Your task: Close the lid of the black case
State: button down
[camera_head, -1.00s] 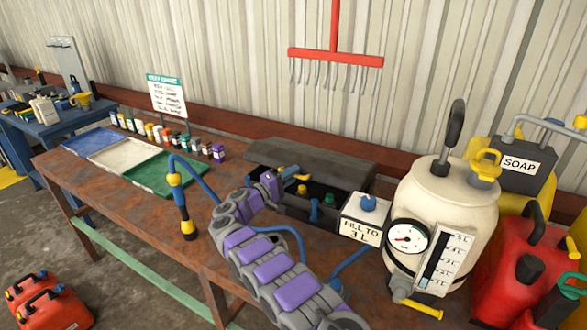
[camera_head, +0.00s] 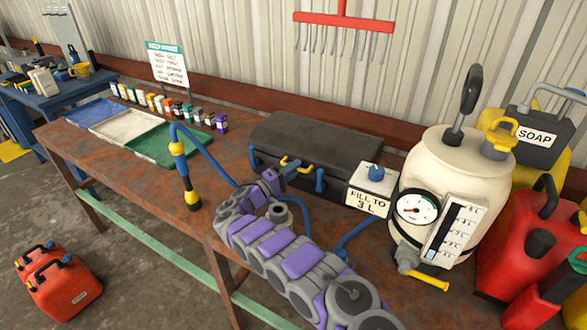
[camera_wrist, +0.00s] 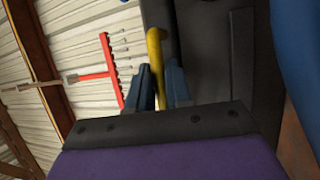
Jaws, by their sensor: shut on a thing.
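The black case (camera_head: 318,137) lies on the rusty workbench, its lid lowered over the base, with the inside hidden. I cannot tell whether a thin gap is left at the front edge. Blue latches (camera_head: 320,181) show on its front. A yellow handle (camera_head: 301,165) sits at the front of the lid. My gripper (camera_head: 288,168) is at the case front, shut on this handle. In the wrist view the yellow handle (camera_wrist: 154,50) stands between the two blue fingers of my gripper (camera_wrist: 160,88), with the dark case (camera_wrist: 215,50) beside it.
A white "FILL TO 3 L" box (camera_head: 370,190) stands close right of the case, beside a cream sprayer tank (camera_head: 455,180) with a gauge. A green tray (camera_head: 168,146) and several small bottles lie left.

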jog(key=shift+f, duration=0.55)
jog(key=c, duration=1.5)
grip_release()
jog(key=shift+o, duration=0.5)
jog(key=shift+w, duration=0.1)
jog(key=shift+r, duration=0.1)
jog(key=shift+w+d+r, duration=0.1)
jog(key=shift+d+r, duration=0.05)
